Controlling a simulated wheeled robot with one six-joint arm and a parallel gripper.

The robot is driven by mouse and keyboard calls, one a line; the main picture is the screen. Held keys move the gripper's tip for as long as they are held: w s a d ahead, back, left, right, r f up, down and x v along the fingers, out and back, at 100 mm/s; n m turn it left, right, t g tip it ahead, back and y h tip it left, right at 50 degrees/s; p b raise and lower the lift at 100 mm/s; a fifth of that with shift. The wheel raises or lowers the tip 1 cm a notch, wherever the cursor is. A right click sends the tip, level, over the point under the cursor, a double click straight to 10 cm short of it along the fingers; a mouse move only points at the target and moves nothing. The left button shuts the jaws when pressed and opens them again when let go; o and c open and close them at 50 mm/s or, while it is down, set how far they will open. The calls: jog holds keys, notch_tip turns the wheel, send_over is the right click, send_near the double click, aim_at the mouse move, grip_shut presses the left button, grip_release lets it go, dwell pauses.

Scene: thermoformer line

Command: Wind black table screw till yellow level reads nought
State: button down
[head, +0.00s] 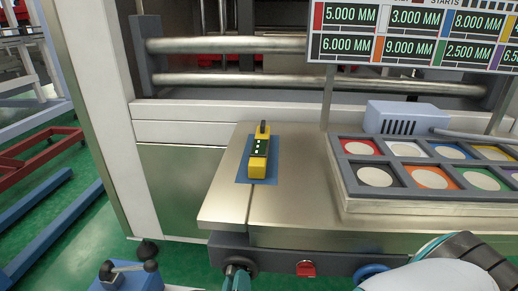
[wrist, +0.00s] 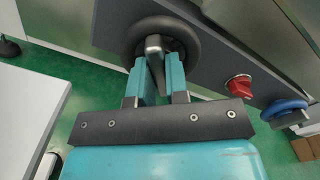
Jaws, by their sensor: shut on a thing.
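The yellow level (head: 257,168) lies on a blue mat (head: 243,180) on the steel table. Its dark top face shows a few pale marks, too small to read. The black table screw is a handwheel (wrist: 196,33) on the table's dark front rail, seen in the wrist view; in the head view only part of it shows (head: 218,262). My gripper (wrist: 159,66), with teal fingers, is shut on the grey crank piece at the wheel's middle. It also shows in the head view (head: 238,279) below the table's front left corner.
A red knob (wrist: 238,84) and a blue handwheel (wrist: 284,107) sit on the same rail, right of the black wheel. A tray of coloured squares (head: 400,208) and a light-blue box (head: 405,117) fill the table's right. A millimetre board (head: 420,37) stands above.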

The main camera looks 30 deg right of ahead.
jog(key=shift+n, duration=0.9)
jog(key=n+p, duration=0.1)
jog(key=n, duration=0.3)
jog(key=shift+n, duration=0.4)
jog(key=n, duration=0.4)
jog(key=shift+n, duration=0.4)
jog(key=c, duration=1)
grip_release()
jog(key=shift+c, duration=0.2)
jog(key=shift+s+a, duration=0.1)
